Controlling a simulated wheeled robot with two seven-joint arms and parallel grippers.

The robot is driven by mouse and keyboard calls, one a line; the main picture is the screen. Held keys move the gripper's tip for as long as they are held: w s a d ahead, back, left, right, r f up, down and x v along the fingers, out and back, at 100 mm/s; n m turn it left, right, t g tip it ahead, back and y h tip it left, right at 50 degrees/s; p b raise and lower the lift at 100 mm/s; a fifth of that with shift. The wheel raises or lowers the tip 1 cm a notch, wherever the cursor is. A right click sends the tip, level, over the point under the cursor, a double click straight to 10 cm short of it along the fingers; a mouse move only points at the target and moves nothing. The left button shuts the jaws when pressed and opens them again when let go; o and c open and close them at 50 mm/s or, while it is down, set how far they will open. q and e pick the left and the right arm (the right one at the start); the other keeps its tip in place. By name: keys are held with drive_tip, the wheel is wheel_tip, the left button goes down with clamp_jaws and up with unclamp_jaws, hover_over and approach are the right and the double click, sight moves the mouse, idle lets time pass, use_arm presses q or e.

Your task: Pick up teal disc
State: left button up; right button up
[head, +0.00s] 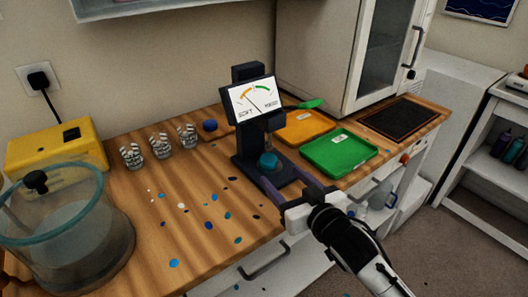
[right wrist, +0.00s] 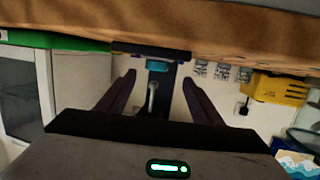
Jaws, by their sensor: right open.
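The teal disc (head: 268,160) sits on the base of the dark hardness tester (head: 252,82), under its post and the dial marked SOFT and HARD. The disc also shows in the right wrist view (right wrist: 157,66), ahead of the fingers and between them. My right gripper (head: 292,188) is open and empty at the front of the tester, just short of the disc. Its two dark fingers show spread apart in the right wrist view (right wrist: 160,92). My left gripper is not in view.
An orange tray (head: 305,127) and a green tray (head: 340,153) lie right of the tester. A glass chamber (head: 70,235), a yellow box (head: 55,146) and several striped cups (head: 161,146) stand left. Coloured spots dot the wooden counter (head: 150,240). A dark mat (head: 402,118) lies far right.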

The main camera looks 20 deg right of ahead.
sight(272, 162)
drive_tip(key=shift+r+x, duration=0.2)
drive_tip(key=shift+x, duration=0.85)
drive_tip(key=shift+w+a+f, duration=0.1)
drive_tip(key=shift+w+f, duration=0.1)
drive_tip(key=shift+w, duration=0.4)
drive_tip(key=x, duration=0.4)
drive_tip(key=shift+w+d+r+p, duration=0.1)
drive_tip(key=shift+w+d+p, duration=0.1)
drive_tip(key=shift+d+p, duration=0.15)
drive_tip(key=shift+w, duration=0.3)
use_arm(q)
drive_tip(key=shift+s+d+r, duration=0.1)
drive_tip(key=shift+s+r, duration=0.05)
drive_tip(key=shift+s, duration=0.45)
use_arm(e)
drive_tip(key=c, duration=1)
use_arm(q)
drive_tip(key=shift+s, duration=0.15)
use_arm(e)
drive_tip(key=shift+c, duration=1.2)
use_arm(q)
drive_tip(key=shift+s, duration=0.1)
